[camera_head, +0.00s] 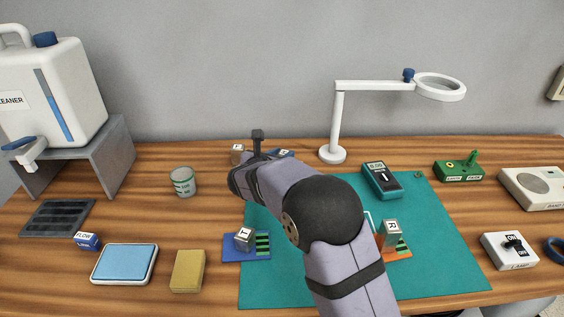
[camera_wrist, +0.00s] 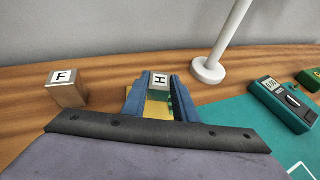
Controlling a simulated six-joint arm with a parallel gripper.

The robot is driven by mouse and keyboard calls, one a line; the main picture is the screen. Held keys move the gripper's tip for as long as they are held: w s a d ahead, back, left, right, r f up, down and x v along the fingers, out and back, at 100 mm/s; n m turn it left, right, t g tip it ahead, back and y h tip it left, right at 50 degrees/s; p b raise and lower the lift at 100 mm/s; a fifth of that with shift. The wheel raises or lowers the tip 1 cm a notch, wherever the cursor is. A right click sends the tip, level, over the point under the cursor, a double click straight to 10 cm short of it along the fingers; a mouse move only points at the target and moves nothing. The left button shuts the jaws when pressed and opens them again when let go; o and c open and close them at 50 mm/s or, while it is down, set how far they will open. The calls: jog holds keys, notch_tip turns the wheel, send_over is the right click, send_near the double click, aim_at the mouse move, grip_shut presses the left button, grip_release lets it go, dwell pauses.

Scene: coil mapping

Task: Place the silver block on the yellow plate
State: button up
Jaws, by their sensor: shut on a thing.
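My gripper (camera_wrist: 157,97) has two blue fingers, closed on the sides of a silver block marked H (camera_wrist: 159,82). The yellow plate (camera_wrist: 156,110) shows between the fingers below the block; I cannot tell whether the block touches it. In the head view my arm hides most of the gripper and the plate; a blue finger and a labelled block top (camera_head: 284,152) show past it. A block marked T (camera_head: 244,239) sits on a blue plate (camera_head: 232,250). A block marked R (camera_head: 391,232) sits on an orange plate (camera_head: 404,253).
A white magnifier lamp (camera_head: 333,155) stands right of the gripper. A teal meter (camera_head: 382,181) lies on the green mat (camera_head: 440,250). A can (camera_head: 183,182), a yellow sponge (camera_head: 188,271) and a blue pad (camera_head: 124,264) are at left. The mat's right part is clear.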

jog(key=shift+f, duration=1.25)
jog(key=shift+f, duration=0.1)
jog(key=o, duration=1.1)
jog(key=shift+r, duration=0.2)
jog(key=b+v, duration=0.1)
jog(key=v, duration=1.1)
jog(key=shift+a+f, duration=0.1)
